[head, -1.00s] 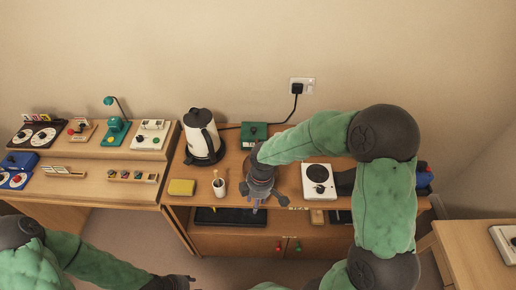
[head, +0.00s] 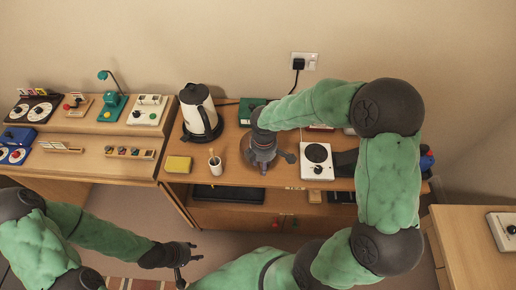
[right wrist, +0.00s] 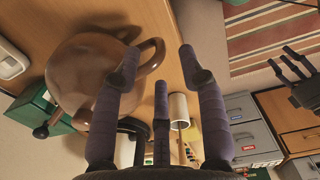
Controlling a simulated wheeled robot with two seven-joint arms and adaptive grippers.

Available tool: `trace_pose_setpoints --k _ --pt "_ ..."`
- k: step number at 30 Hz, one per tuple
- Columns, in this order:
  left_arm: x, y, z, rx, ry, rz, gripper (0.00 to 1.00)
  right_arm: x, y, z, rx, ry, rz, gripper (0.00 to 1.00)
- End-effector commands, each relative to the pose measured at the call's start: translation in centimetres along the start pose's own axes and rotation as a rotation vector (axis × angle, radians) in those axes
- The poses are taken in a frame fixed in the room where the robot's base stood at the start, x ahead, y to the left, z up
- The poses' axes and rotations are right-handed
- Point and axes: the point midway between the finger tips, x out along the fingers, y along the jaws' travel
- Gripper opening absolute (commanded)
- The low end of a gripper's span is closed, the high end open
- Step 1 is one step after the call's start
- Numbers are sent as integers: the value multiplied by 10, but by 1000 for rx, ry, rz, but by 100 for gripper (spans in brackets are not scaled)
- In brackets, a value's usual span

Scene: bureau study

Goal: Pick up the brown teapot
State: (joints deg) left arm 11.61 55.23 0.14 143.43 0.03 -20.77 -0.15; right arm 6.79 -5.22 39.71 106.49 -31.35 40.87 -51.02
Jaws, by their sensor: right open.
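The brown teapot (right wrist: 82,70) is large in the right wrist view, at the left, with its looped handle (right wrist: 152,60) facing the fingers. My right gripper (right wrist: 158,62) is open, its fingers spread around the area of the handle. They are not closed on it, and I cannot tell whether they touch it. In the head view my right gripper (head: 280,162) is above the middle of the desk and hides most or all of the teapot. My left gripper (head: 190,267) is open and empty, low in front of the desk, away from the teapot.
Near my right gripper on the desk (head: 230,178) are a white hotplate (head: 317,158), a cup with a stick (head: 215,163), a yellow sponge (head: 178,164), a white kettle (head: 199,108) and a green box (head: 246,108). Shelves with gadgets stand left.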

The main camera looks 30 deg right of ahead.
Motion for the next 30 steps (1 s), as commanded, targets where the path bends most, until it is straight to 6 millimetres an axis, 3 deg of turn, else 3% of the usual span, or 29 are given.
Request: trace_pose_setpoints --k 9,17,21,30 --pt "16 -6 -1 0 0 0 40 44 1 -3 1 -1 -3 42" --pt "16 -6 -1 0 0 0 40 45 2 -4 0 0 -1 42" --pt "16 -6 -1 0 0 0 40 45 1 -4 0 0 -1 2" --pt "16 -6 -1 0 0 0 40 44 3 -4 1 1 2 0"
